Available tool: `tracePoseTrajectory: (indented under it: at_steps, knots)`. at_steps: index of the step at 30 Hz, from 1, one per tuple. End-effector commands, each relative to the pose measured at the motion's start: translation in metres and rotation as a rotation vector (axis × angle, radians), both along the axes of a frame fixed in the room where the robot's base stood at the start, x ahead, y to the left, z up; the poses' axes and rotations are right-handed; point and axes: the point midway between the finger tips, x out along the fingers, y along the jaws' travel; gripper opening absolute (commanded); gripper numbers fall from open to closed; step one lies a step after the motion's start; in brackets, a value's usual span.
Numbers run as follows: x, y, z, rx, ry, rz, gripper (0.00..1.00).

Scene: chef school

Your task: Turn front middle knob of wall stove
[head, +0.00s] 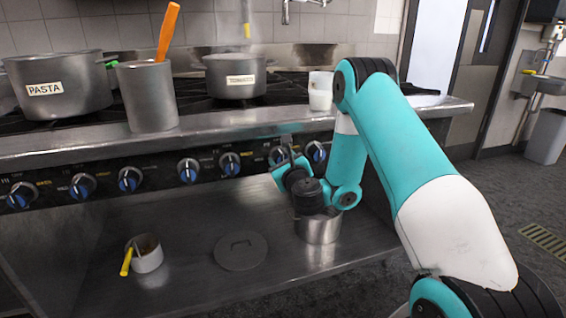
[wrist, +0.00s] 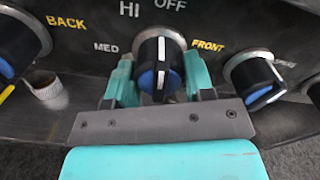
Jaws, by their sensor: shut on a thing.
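In the wrist view, a black stove knob (wrist: 161,68) with a blue face and a white line sits between my gripper's teal fingers (wrist: 160,80). The white line runs nearly upright. "HI" and "OFF" are printed above it, "MED" to its left and "FRONT" to its right. My gripper is shut on this knob, one finger on each side. In the head view, my gripper (head: 287,157) is at the stove's front panel, right of centre, and partly covers the knob there (head: 277,156).
Neighbouring knobs sit close by, one marked "BACK" (wrist: 20,45) to the left and one to the right (wrist: 255,78). A steel pot (head: 318,229) stands on the lower shelf below my wrist. The pasta pot (head: 60,88) and tomato pot (head: 232,75) stand on the stove.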

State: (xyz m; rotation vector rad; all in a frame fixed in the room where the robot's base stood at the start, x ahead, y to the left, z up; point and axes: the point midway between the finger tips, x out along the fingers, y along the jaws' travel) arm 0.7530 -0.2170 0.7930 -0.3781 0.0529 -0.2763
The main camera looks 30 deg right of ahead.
Motion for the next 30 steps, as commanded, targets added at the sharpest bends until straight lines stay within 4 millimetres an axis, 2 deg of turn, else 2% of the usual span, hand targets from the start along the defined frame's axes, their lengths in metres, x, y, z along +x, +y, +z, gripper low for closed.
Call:
tracePoseTrajectory:
  at_steps: [9,25,26,28,30]
  knots:
    - [-0.0010,0.0005,-0.0027,0.111,-0.025,0.000,0.25]
    - [-0.0011,0.0006,-0.0026,0.132,-0.032,-0.001,0.25]
    - [-0.0011,0.0006,-0.0026,0.132,-0.032,-0.001,0.56]
    - [-0.0009,0.0005,-0.0023,0.131,-0.032,-0.001,0.72]
    - [-0.0007,0.0005,-0.0018,0.131,-0.033,-0.001,0.74]
